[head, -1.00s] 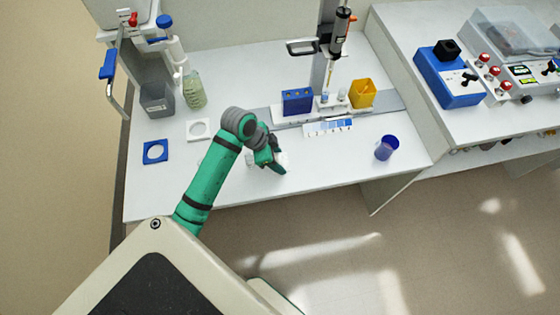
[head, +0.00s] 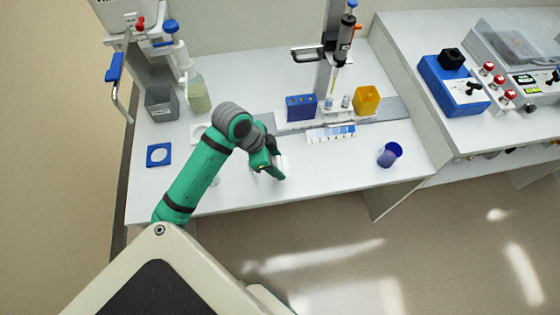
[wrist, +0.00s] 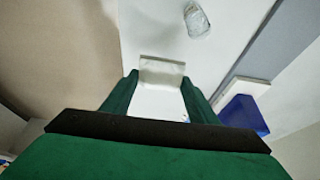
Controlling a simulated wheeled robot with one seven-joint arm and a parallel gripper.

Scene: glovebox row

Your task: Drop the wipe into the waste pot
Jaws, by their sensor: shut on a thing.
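My gripper (head: 270,172) is low over the front middle of the white bench. In the wrist view my gripper (wrist: 158,92) has its two green fingers on either side of a pale white piece, which looks like the wipe (wrist: 162,72). A bit of white also shows beside the gripper in the head view. Whether the wipe touches the bench is unclear. No label tells which.
A blue rack (head: 300,108), a pipette stand (head: 328,75) and a white-blue strip (head: 331,134) stand behind the gripper. A blue square frame (head: 158,154) and a greenish bottle (head: 199,96) are at left. A clear vessel (wrist: 197,20) shows in the wrist view.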

